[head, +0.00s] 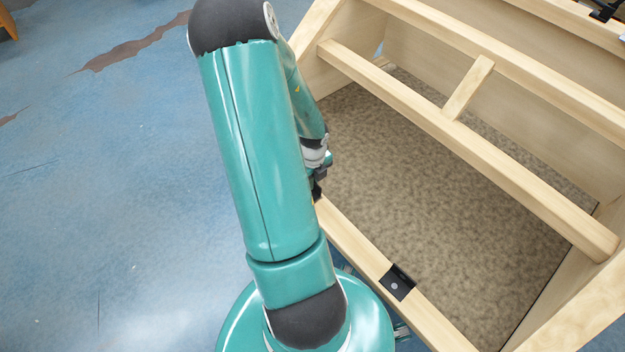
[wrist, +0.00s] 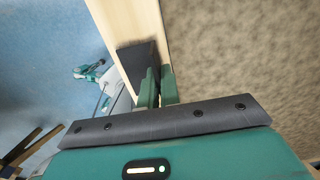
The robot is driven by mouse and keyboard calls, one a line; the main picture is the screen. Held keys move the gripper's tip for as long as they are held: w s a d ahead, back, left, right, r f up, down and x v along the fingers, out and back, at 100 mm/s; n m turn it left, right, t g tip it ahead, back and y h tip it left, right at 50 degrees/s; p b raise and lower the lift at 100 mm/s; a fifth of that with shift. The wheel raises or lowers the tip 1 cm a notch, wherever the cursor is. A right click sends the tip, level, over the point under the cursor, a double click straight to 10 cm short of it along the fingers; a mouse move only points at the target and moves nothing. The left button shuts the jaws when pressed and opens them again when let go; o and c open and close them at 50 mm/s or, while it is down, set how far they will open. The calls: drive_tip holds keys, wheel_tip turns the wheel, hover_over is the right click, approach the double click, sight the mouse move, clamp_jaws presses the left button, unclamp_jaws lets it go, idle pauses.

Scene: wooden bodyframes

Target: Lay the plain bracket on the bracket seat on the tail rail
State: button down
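A dark plain bracket (wrist: 137,61) shows in the wrist view at the fingertips, in front of the pale wooden rail. My gripper (wrist: 158,86) has its two green fingers close together with the bracket's edge between them; it looks shut on it. I cannot tell whether the bracket touches the rail. In the head view my gripper (head: 317,190) is mostly hidden behind my arm, near the near rail (head: 350,243). A black fitting (head: 397,283) with a grey dot sits on that rail, lower right of the gripper; I cannot tell whether it is the seat.
The wooden frame has a long crossbar (head: 470,142) with a short strut (head: 468,88) beyond it. A brown speckled floor panel (head: 420,190) lies inside. Another black fitting (head: 605,10) sits at the top right.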

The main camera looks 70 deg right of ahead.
idle(0.4)
drive_tip(key=c, duration=1.5)
unclamp_jaws()
drive_tip(key=shift+c, duration=0.2)
wheel_tip(320, 180, up, 14)
drive_tip(key=shift+f, duration=0.15)
drive_tip(key=w+a+r+n+t+y, duration=0.1)
drive_tip(key=w+a+r+n, duration=0.4)
drive_tip(key=w+a+n, duration=0.3)
drive_tip(key=w+a+r+n+t, duration=0.2)
drive_tip(key=w+a+r+n, duration=0.45)
drive_tip(key=a+n, duration=0.35)
drive_tip(key=s+a+r+n+t, duration=0.1)
drive_tip(key=a+r+n, duration=0.2)
drive_tip(key=a+n, duration=0.3)
drive_tip(key=s+a+r+n, duration=0.1)
drive_tip(key=a+r+n, duration=0.3)
drive_tip(key=a+n, duration=0.3)
drive_tip(key=s+a+r+n+t+h, duration=0.1)
drive_tip(key=a+r+n, duration=0.3)
drive_tip(key=a+n, duration=0.3)
drive_tip(key=n, duration=0.3)
drive_tip(key=shift+r+t, duration=0.2)
drive_tip(key=shift+t, duration=0.1)
